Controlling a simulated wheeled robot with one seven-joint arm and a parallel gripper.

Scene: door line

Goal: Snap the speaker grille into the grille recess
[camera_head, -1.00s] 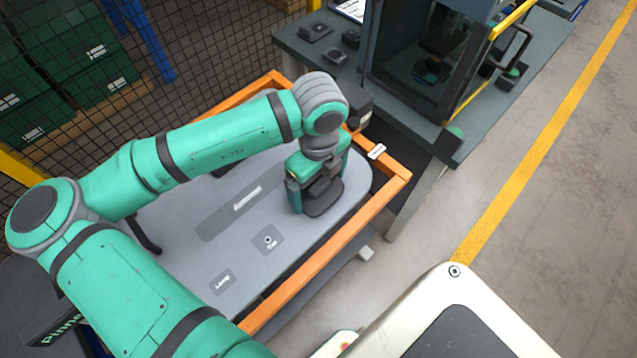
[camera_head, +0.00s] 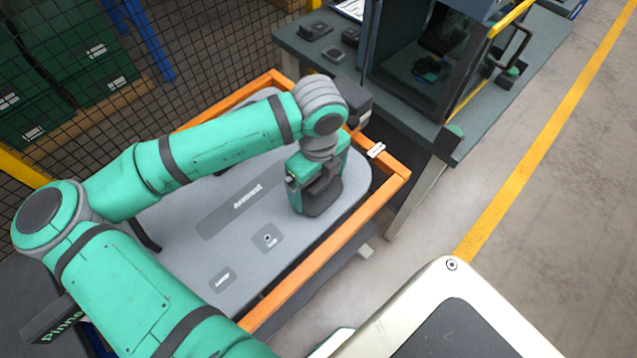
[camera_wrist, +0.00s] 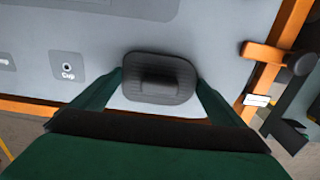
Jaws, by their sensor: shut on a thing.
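The speaker grille (camera_wrist: 160,90) is a dark, rounded plate with a ribbed face and a raised middle block. It lies over the grey door panel (camera_head: 190,245) near its right end. My gripper (camera_head: 318,192) points down there and is shut on the grille; in the wrist view its fingers (camera_wrist: 158,92) stand on either side of it. The grille looks flat and close to the panel, but I cannot tell whether it touches. The grille recess is not visible, and the grille and gripper cover that part of the panel.
The panel lies in an orange frame (camera_head: 330,247). It has flat areas marked Armrest (camera_head: 245,200) and Cup (camera_head: 267,238), plus a smaller labelled one (camera_head: 222,279). A dark workbench (camera_head: 400,110) with a machine stands behind right. A mesh fence (camera_head: 190,60) runs behind left.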

